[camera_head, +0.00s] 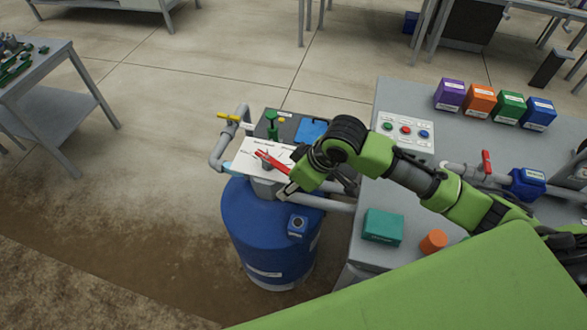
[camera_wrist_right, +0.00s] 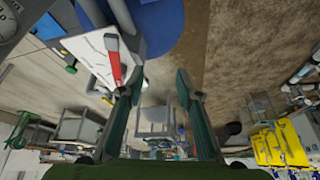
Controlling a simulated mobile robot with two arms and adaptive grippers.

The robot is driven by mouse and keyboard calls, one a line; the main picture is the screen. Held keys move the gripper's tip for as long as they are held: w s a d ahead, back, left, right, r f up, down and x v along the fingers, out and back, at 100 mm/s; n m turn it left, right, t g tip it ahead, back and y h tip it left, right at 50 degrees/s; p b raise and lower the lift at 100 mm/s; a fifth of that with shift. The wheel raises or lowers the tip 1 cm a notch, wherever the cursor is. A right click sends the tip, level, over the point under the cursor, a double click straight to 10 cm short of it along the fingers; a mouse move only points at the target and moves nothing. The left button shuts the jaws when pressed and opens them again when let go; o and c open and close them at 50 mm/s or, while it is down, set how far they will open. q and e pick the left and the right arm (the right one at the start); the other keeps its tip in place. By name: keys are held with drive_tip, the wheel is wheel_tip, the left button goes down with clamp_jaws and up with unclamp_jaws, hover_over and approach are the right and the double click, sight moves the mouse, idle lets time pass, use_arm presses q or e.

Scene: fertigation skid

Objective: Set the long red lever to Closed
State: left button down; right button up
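The long red lever (camera_head: 272,162) lies over a white labelled plate (camera_head: 250,150) on top of the blue tank (camera_head: 262,235). The plate's lettering is too small to read. In the right wrist view, the red lever (camera_wrist_right: 114,62) is beside the left finger, outside the gap between the fingers; I cannot tell whether they touch. My right gripper (camera_head: 290,186) is just right of and below the lever in the head view. Its fingers (camera_wrist_right: 160,76) stand apart with nothing held between them. My left gripper is not in view.
A yellow-handled valve (camera_head: 229,117) and a green-handled valve (camera_head: 271,122) stand behind the plate. Floor left of the tank is clear.

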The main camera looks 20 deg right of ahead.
drive_tip(key=w+d+r+m, duration=0.1)
drive_tip(key=w+d+r, duration=0.3)
drive_tip(key=w+d, duration=0.25)
drive_tip(key=p, duration=0.2)
approach(279, 169)
drive_tip(key=shift+h, duration=0.4)
drive_tip(key=f, duration=0.6)
drive_tip(key=shift+s+d+f, duration=0.1)
drive_tip(key=shift+d+f, duration=0.3)
clamp_jaws()
